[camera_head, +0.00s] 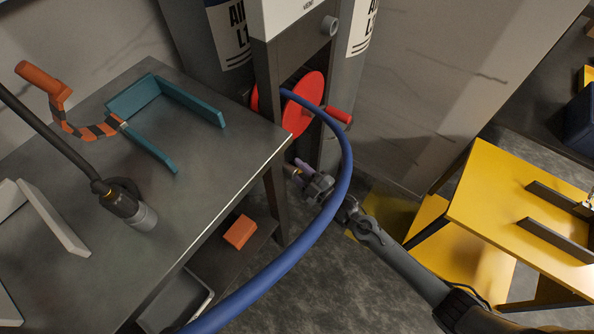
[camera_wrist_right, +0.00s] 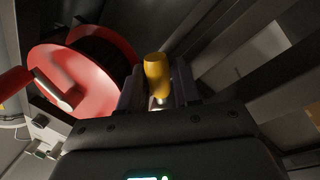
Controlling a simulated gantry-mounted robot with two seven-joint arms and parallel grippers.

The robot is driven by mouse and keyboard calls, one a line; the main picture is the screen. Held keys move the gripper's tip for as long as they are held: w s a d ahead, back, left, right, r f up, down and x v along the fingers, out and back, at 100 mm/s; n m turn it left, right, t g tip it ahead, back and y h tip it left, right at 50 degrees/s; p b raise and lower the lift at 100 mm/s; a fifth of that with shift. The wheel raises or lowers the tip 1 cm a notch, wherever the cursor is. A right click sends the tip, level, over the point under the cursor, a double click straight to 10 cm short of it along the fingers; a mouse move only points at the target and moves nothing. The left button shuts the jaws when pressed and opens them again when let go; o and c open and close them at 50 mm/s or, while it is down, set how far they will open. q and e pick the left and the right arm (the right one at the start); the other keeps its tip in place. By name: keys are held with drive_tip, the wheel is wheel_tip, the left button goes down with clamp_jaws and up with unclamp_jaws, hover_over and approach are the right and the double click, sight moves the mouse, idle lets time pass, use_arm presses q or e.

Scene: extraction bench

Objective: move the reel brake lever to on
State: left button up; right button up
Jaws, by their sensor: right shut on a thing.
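The red reel (camera_head: 303,105) is mounted in a dark upright frame, with a red crank handle (camera_head: 339,115) at its right. It also shows in the right wrist view (camera_wrist_right: 88,78). My right gripper (camera_head: 297,168) is low in front of the frame, below the reel. In the right wrist view, the yellow knob of the brake lever (camera_wrist_right: 157,75) stands between my right gripper's fingers (camera_wrist_right: 158,88), and they are shut on it. The lever's lower part and any on mark are hidden. My left gripper is not in view.
A blue hose (camera_head: 335,190) curves from the reel past my right gripper toward the front. A dark metal table (camera_head: 190,215) is on the left, with a teal bracket (camera_head: 150,145) on it. A yellow table (camera_head: 490,195) is on the right.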

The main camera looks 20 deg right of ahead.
drive_tip(key=shift+w+d+r+n, duration=0.1)
drive_tip(key=shift+r+n, duration=0.3)
drive_tip(key=o, duration=0.9)
drive_tip(key=shift+d+f, duration=0.1)
drive_tip(key=shift+f, duration=0.1)
